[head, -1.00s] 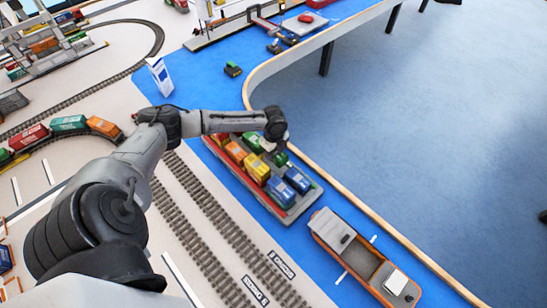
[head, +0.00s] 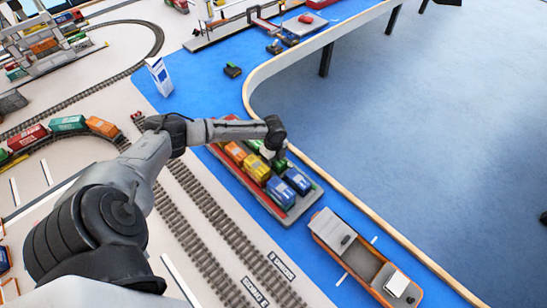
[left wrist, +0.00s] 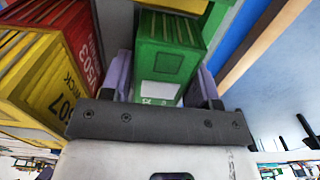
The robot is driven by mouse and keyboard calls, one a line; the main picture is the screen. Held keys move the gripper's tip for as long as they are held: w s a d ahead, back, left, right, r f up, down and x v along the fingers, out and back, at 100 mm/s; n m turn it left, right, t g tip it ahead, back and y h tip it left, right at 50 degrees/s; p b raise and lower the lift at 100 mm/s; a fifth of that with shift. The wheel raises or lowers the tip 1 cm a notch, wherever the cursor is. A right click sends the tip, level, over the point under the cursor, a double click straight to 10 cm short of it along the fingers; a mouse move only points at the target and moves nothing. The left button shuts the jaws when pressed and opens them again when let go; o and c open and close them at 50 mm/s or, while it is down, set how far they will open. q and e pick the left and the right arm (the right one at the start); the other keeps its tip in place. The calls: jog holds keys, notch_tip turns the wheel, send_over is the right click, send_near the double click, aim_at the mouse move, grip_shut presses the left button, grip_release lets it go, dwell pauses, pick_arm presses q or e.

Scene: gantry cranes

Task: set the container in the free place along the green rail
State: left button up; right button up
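A green container (left wrist: 170,50) lies between the two fingers of my left gripper (left wrist: 162,85) in the left wrist view. The fingers stand along its two sides, very close to them; any contact is hard to make out. In the head view my left gripper (head: 267,152) is over the middle of a ship's deck (head: 275,205), and its fingers are mostly hidden. Yellow (head: 256,168), orange and blue (head: 280,194) containers stand on this deck. My right gripper is not in view. No rail shows a clear green colour; two grey tracks (head: 205,205) run beside the blue water.
In the left wrist view a yellow container (left wrist: 35,85) and a red container (left wrist: 78,35) stand close left of the fingers. A wooden table edge (head: 345,210) runs along the right. Track labels (head: 281,265) are unreadable.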

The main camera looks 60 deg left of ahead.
pick_arm(q)
jog(key=o, duration=0.3)
notch_tip(320, 180, up, 12)
jog(key=p, duration=0.1)
jog(key=shift+r+p, duration=0.2)
jog(key=shift+p, duration=0.2)
dwell(0.4)
